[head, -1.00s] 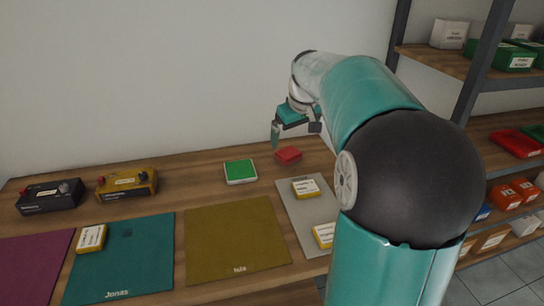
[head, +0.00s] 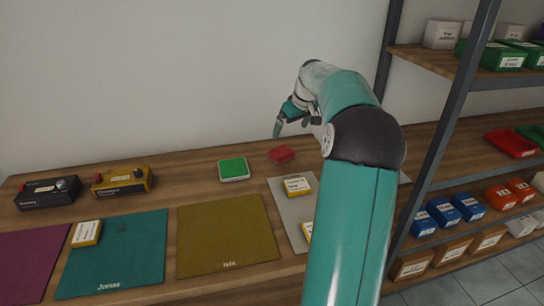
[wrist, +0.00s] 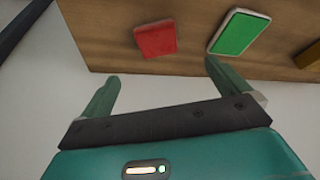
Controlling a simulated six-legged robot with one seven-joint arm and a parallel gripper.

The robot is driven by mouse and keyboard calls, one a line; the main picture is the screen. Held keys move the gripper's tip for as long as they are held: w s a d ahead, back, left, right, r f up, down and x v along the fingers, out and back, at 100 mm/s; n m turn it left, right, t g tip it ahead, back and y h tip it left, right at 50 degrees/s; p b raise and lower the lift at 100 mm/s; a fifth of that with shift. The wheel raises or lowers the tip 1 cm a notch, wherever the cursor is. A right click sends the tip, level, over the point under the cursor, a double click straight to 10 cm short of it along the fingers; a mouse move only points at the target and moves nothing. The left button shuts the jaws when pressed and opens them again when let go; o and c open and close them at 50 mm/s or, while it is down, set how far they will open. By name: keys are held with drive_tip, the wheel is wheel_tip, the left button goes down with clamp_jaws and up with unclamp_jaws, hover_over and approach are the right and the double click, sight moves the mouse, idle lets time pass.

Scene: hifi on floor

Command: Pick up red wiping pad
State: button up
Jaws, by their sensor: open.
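The red wiping pad (head: 281,154) lies flat on the wooden table near the wall, right of a green pad in a white tray (head: 233,169). My gripper (head: 291,128) is above the table, just over and behind the red pad in the head view, and does not touch it. In the wrist view the red pad (wrist: 156,39) is beyond the fingertips, between their lines, with the green pad (wrist: 239,33) to its right. My gripper (wrist: 160,77) is open, with nothing between its fingers.
Teal (head: 112,253) and olive (head: 225,236) mats lie along the front. A grey mat (head: 293,224) with labelled boxes is partly hidden by my arm. A black device (head: 48,193) and a yellow device (head: 123,181) stand at left. A metal-post shelf (head: 440,130) stands at right.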

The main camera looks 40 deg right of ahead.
sight(282, 151)
drive_tip(key=x, duration=1.3)
drive_tip(key=shift+d+f, duration=0.3)
drive_tip(key=shift+f, duration=0.1)
drive_tip(key=c, duration=1.1)
drive_tip(key=shift+r, duration=0.1)
drive_tip(key=shift+r, duration=0.6)
drive_tip(key=s+a+r, duration=0.9)
drive_tip(key=s+r, duration=0.1)
drive_tip(key=r, duration=0.1)
drive_tip(key=shift+s+r, duration=0.3)
drive_tip(key=shift+s, duration=0.05)
